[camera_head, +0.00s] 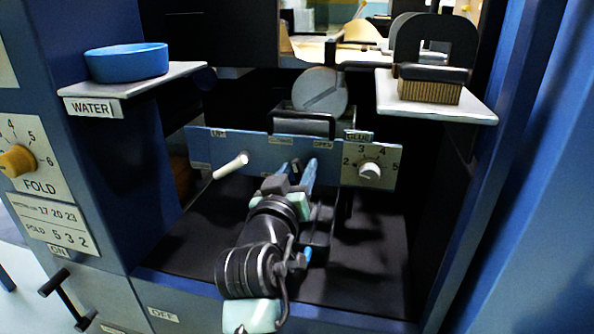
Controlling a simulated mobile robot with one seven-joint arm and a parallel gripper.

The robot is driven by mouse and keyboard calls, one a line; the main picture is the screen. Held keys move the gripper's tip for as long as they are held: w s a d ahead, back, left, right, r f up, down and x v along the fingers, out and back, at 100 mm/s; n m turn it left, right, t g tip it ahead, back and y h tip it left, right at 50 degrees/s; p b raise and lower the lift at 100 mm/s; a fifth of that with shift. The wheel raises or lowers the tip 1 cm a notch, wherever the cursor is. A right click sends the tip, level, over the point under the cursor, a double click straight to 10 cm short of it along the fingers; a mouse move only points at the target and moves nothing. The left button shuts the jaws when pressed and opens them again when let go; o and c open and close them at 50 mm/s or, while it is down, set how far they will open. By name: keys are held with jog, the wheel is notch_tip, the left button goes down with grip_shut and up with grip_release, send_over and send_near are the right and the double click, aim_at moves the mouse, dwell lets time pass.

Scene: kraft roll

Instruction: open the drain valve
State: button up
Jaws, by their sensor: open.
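My gripper (296,174) reaches forward in the middle of the bay, toward a blue panel (262,150). Its two light-blue fingers are apart, one on each side of a small dark part (297,164) on the panel. That part sits under small labels that are too blurred to read surely, and it may be the drain valve's handle. I cannot tell whether the fingers touch it. My gripper and wrist hide part of the panel's lower edge and the floor below.
A white-tipped lever (231,166) sticks out left of my gripper. A numbered dial (369,170) is to the right. A blue bowl (127,62) stands on the WATER shelf (150,86). A brush-like block (430,85) is on the right shelf (463,110). Blue walls flank the bay.

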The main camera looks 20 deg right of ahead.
jog(key=p+v, duration=0.2)
jog(key=v, duration=1.1)
jog(key=shift+p, duration=0.3)
dwell(0.3)
